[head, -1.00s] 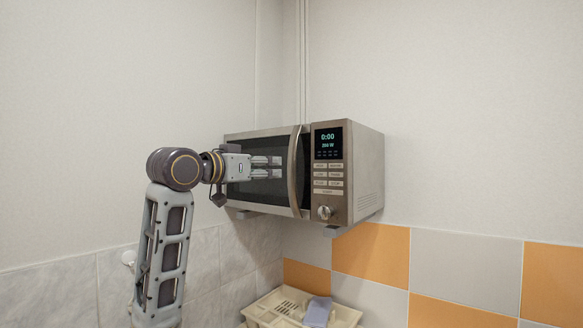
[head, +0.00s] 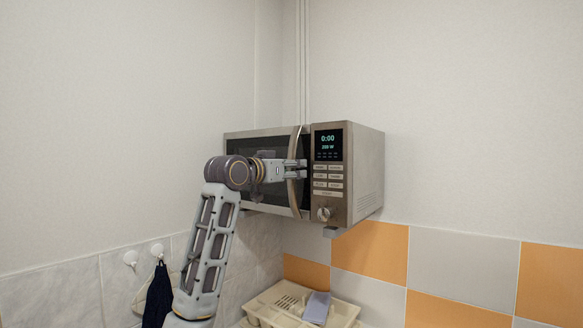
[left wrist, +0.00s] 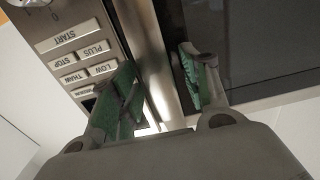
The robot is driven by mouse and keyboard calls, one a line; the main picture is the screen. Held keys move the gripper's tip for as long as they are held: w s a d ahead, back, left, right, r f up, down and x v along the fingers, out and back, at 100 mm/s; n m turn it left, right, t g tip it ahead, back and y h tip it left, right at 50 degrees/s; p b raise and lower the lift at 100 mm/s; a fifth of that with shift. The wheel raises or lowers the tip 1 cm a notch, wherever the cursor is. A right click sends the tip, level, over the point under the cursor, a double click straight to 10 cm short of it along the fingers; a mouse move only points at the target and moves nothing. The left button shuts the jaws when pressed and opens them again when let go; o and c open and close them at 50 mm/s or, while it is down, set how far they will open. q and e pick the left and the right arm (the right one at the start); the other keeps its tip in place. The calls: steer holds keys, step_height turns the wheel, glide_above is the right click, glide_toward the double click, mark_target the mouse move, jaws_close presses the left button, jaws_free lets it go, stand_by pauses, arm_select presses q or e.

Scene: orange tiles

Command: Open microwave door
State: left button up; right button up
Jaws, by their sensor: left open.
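The microwave (head: 366,170) is mounted in the corner, with its dark-windowed door (head: 255,145) shut. A curved, upright metal handle (head: 293,198) runs along the door's right edge, beside the control panel (head: 328,185). My left gripper (head: 300,169) is at the middle of the handle, its fingers pointing right. In the left wrist view, the open left gripper (left wrist: 160,88) has one green-padded finger on the panel side and one on the door-window side. The handle (left wrist: 155,50) shows between them; whether a pad touches it is unclear. My right gripper is out of view.
A cream dish rack (head: 272,302) with a blue-grey sponge (head: 316,308) stands below the microwave. A dark cloth (head: 158,297) hangs from a white wall hook (head: 157,250) at left.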

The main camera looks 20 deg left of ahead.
arm_select(q)
steer(key=shift+w+d, duration=0.1)
steer(key=shift+w, duration=0.05)
jaws_close()
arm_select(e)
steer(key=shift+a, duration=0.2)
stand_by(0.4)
